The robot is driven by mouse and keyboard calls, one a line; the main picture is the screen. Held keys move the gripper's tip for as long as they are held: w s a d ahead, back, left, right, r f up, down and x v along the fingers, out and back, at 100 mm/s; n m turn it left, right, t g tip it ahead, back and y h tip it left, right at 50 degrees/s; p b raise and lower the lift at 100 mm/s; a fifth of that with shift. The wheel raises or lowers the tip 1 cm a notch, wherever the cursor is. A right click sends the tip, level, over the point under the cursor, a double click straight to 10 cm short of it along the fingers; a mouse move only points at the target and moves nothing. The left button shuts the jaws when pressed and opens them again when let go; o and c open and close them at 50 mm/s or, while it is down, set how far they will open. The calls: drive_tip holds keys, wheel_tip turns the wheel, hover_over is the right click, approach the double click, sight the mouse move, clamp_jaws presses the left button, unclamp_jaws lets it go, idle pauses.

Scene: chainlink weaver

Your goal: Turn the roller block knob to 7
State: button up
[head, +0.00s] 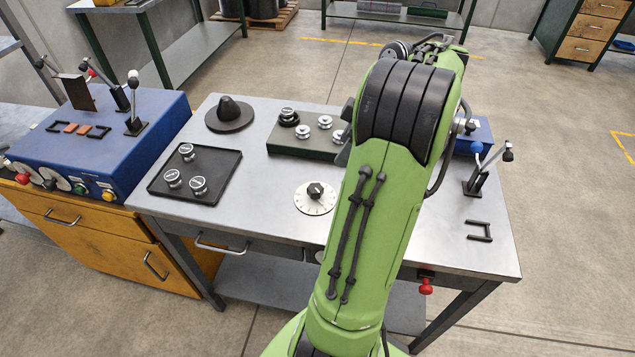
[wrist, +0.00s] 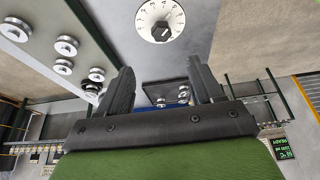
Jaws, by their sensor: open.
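A black knob (head: 315,190) sits on a round white dial plate (head: 311,207) at the front middle of the grey metal table. The dial plate (wrist: 147,11) also shows at the top of the wrist view, with dark numerals around its rim and the black knob (wrist: 161,30) at its centre. I cannot tell which number the knob points to. A dark green block (head: 290,148) with silver rollers stands behind the dial. My gripper (wrist: 161,69) is open and empty, its fingers apart from the knob. In the head view my green arm hides the gripper.
A black tray (head: 205,200) with several silver rollers (head: 187,152) lies left of the dial. A blue console (head: 110,135) with levers is at the left. A lever (head: 478,172) stands at the table's right.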

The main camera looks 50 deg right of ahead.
sight(315, 188)
drive_tip(key=b+x, duration=0.6)
drive_tip(key=x, duration=0.9)
drive_tip(key=shift+w+a+f+b, duration=0.2)
drive_tip(key=shift+a+f+b, duration=0.05)
drive_tip(key=shift+f+b, duration=0.05)
drive_tip(key=c, duration=1)
drive_tip(key=shift+c, duration=0.2)
drive_tip(key=m+h+b, duration=0.1)
drive_tip(key=m, duration=0.1)
drive_tip(key=m+h+b, duration=0.1)
drive_tip(key=m, duration=0.2)
drive_tip(key=shift+a, duration=0.2)
drive_tip(key=m+h, duration=0.1)
drive_tip(key=m, duration=0.1)
drive_tip(key=m+h+b, duration=0.1)
drive_tip(key=m, duration=0.2)
drive_tip(key=shift+a+r, duration=0.1)
drive_tip(key=shift+m, duration=0.4)
